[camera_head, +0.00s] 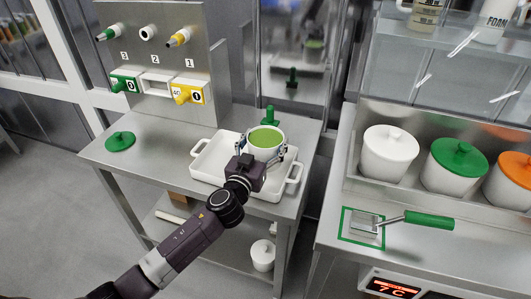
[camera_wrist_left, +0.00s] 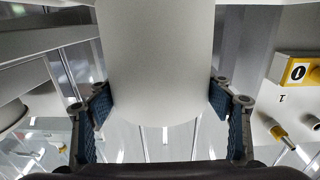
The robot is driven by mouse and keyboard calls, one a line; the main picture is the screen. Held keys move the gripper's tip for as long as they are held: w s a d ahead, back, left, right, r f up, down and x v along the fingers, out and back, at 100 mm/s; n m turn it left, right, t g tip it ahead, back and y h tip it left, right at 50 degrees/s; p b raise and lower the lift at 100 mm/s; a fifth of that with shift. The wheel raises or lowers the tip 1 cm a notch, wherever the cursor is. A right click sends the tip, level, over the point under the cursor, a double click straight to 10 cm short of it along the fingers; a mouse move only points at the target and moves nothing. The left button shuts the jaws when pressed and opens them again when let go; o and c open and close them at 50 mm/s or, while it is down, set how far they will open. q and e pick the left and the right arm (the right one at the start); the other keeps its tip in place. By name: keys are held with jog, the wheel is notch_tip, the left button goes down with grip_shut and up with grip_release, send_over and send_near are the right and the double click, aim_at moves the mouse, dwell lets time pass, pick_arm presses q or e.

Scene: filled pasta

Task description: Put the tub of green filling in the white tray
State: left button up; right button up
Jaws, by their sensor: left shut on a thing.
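The white tub (camera_head: 264,150) has green filling showing at its open top. It stands upright over the back right part of the white tray (camera_head: 205,176). My left gripper (camera_head: 265,152) is shut on the tub, one finger on each side. In the left wrist view, the tub's pale wall (camera_wrist_left: 158,60) fills the middle between the two blue-padded fingers (camera_wrist_left: 160,105). The tub's base is hidden by my wrist, so I cannot tell whether it touches the tray floor. My right gripper is not in view.
A green lid (camera_head: 120,140) lies on the steel table's left part. A dispenser panel (camera_head: 160,50) stands behind. A green piece (camera_head: 269,115) is behind the tub. On the right counter are a green-handled tool (camera_head: 428,220) and lidded tubs (camera_head: 455,165).

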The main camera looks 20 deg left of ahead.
aim_at(271, 141)
pick_arm(q)
jog(key=shift+f+b, duration=0.65)
jog(key=shift+f, duration=1.25)
jog(key=shift+f, duration=0.2)
jog(key=o, duration=1.9)
jog(key=shift+s, duration=0.1)
jog(key=shift+r, duration=0.15)
jog(key=s, duration=0.4)
jog(key=s+b, duration=0.1)
jog(key=s, duration=0.7)
jog(key=shift+a+b, duration=0.35)
jog(key=shift+a, duration=0.05)
